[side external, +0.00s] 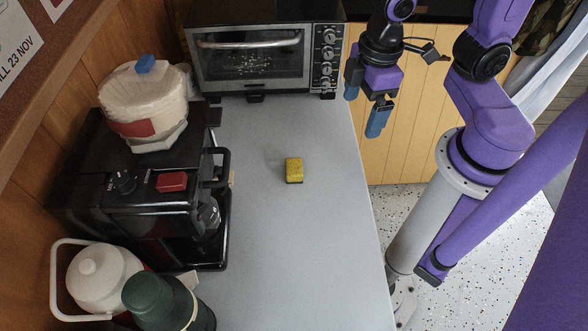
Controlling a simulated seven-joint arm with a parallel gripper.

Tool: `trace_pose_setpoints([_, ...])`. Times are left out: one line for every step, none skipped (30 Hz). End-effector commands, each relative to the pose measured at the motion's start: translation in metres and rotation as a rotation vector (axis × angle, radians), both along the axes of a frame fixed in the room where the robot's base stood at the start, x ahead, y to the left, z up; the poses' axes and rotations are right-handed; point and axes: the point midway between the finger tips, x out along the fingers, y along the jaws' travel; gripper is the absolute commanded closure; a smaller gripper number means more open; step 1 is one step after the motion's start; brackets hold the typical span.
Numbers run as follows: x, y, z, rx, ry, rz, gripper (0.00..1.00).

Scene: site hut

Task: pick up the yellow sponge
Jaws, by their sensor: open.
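The yellow sponge (294,169) lies on the grey worktop (290,250), near the middle of its width, with a dark layer along its lower edge. My gripper (363,109) hangs above and to the right of the sponge, near the worktop's right edge. Its two blue-tipped fingers are spread apart with nothing between them. The gripper is well clear of the sponge, and nothing hides the sponge in this view.
A toaster oven (255,60) stands at the back. A black coffee maker (140,185) with paper filters (143,95) on top stands at the left. A white pot (100,275) and green flask (165,300) stand at the front left. The worktop around the sponge is clear.

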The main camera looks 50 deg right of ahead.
Motion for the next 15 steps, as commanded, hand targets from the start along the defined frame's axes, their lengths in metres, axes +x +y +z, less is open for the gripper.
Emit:
trace_pose_setpoints([0.013, 0.006, -0.014, -0.009, 0.002, -0.019, 0.04])
trace_pose_setpoints([0.021, 0.010, -0.021, -0.007, -0.001, -0.030, 0.04])
trace_pose_setpoints([0.030, 0.015, -0.030, -0.005, -0.005, -0.043, 0.04])
trace_pose_setpoints([0.037, 0.018, -0.038, -0.002, -0.007, -0.053, 0.04])
trace_pose_setpoints([0.044, 0.021, -0.045, -0.001, -0.010, -0.063, 0.04])
trace_pose_setpoints([0.053, 0.024, -0.055, 0.003, -0.014, -0.075, 0.04])
trace_pose_setpoints([0.059, 0.027, -0.062, 0.004, -0.015, -0.084, 0.04])
trace_pose_setpoints([0.065, 0.029, -0.070, 0.007, -0.017, -0.094, 0.04])
trace_pose_setpoints([0.073, 0.031, -0.081, 0.010, -0.018, -0.107, 0.04])
trace_pose_setpoints([0.078, 0.033, -0.089, 0.012, -0.019, -0.117, 0.04])
trace_pose_setpoints([0.083, 0.034, -0.097, 0.015, -0.020, -0.127, 0.04])
trace_pose_setpoints([0.090, 0.036, -0.107, 0.019, -0.021, -0.139, 0.04])
trace_pose_setpoints([0.094, 0.037, -0.115, 0.023, -0.022, -0.148, 0.04])
trace_pose_setpoints([0.098, 0.038, -0.123, 0.026, -0.023, -0.158, 0.04])
trace_pose_setpoints([0.103, 0.039, -0.133, 0.032, -0.024, -0.170, 0.04])
